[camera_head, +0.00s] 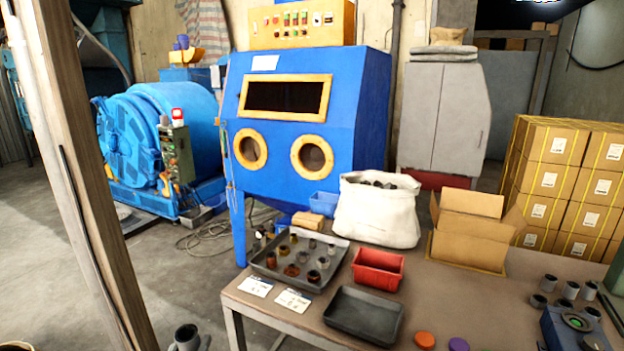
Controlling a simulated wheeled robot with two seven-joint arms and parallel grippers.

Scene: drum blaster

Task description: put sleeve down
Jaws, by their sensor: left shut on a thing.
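My left gripper (188,346) shows only in part at the bottom edge, left of the table. It is shut on a grey sleeve (186,333), a short tube with a dark open top, held roughly upright and apart from the table. Several similar grey sleeves (538,301) stand or lie at the right end of the brown table (470,305). A grey tray (335,262) at the table's left holds several brown and dark tubular parts. My right gripper is not in view.
An empty dark tray (364,315) and a red bin (378,270) stand on the table. Behind them are a white sack (375,215) and an open carton (468,235). A blue fixture (570,328) is at the right. A wooden post (75,170) rises at the left.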

